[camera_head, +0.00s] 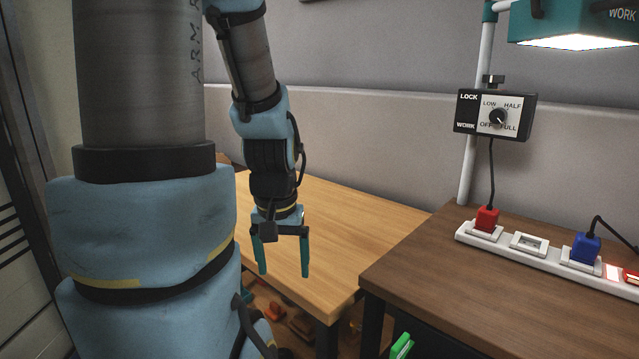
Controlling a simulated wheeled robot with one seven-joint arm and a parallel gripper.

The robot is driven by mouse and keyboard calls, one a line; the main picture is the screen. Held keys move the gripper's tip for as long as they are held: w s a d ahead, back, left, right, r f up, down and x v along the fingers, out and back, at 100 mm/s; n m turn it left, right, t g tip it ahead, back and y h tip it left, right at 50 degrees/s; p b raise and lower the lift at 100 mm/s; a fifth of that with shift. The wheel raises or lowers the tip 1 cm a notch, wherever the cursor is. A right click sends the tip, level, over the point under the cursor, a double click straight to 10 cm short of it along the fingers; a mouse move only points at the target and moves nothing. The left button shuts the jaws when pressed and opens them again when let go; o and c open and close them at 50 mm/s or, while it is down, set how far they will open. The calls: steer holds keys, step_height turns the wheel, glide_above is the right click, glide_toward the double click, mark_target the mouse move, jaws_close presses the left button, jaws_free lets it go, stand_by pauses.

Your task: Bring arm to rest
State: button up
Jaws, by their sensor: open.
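My arm hangs down in the left half of the head view, with its large blue and grey links close to the camera. My gripper (284,271) points downward with its two teal fingers apart. Nothing is between the fingers. It appears in front of the light wooden table (345,216), near that table's front edge. I cannot tell how far it is from the table.
A darker wooden table (440,277) stands at the right. It carries a white power strip (548,257) with a red plug (487,218) and a blue plug (586,248). A dial box (496,115) and a lit teal lamp (575,22) are on a pole. A green object (402,346) is below.

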step_height(320, 180, up, 12)
steer(key=p, duration=1)
steer(key=shift+f, duration=0.15)
stand_by(0.6)
